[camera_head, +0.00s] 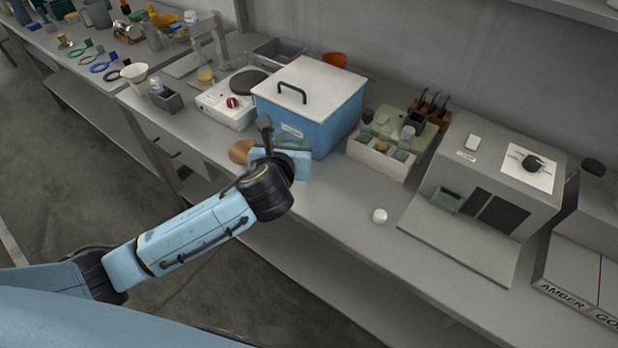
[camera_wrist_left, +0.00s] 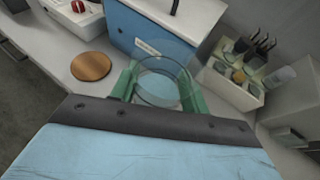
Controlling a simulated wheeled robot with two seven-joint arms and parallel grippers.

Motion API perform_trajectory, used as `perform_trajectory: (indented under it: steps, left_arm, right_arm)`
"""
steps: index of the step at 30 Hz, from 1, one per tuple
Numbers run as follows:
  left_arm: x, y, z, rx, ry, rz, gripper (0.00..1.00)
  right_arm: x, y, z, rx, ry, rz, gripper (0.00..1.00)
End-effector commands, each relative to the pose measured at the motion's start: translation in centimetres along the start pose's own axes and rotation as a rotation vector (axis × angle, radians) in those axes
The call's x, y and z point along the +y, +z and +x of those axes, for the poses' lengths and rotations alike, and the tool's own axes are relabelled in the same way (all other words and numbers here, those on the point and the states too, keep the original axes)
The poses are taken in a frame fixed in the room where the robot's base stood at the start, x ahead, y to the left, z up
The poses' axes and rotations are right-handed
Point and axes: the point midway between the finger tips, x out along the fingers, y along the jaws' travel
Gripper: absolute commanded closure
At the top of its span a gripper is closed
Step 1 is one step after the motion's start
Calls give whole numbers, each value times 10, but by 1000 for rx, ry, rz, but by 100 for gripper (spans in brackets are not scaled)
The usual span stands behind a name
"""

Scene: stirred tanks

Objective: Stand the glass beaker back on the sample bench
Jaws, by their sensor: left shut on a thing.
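My left gripper (camera_wrist_left: 160,90) shows in the left wrist view with its two green fingers on either side of the clear glass beaker (camera_wrist_left: 163,80). It is shut on the beaker, which looks upright from above. In the head view my left gripper (camera_head: 284,158) is over the grey bench (camera_head: 333,204), in front of the blue box; the beaker is mostly hidden there by the gripper. Whether the beaker's base touches the bench I cannot tell. My right gripper is in neither view.
A blue lidded box (camera_head: 310,105) stands just behind the gripper. A round cork-coloured disc (camera_head: 240,151) lies left of it. A white rack (camera_head: 381,158) with bottles and a small white cap (camera_head: 379,215) are to the right. Bench between rack and front edge is mostly clear.

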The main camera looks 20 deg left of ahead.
Motion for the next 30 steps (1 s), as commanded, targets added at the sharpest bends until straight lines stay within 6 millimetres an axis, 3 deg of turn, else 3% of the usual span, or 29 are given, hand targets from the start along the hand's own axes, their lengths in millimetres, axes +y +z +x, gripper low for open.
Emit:
perform_trajectory:
  steps: [3,8,15,23,30]
  left_arm:
    - [-18,2,19,-1,20,-3,80]
    - [-30,-4,33,-2,30,0,80]
    - [-30,-46,51,1,34,1,80]
    - [-30,-66,60,-3,33,2,80]
    - [-29,-96,72,-1,33,1,80]
  right_arm:
    - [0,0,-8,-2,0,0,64]
    - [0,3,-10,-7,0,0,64]
    - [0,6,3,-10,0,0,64]
    - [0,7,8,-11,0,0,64]
    - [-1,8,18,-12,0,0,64]
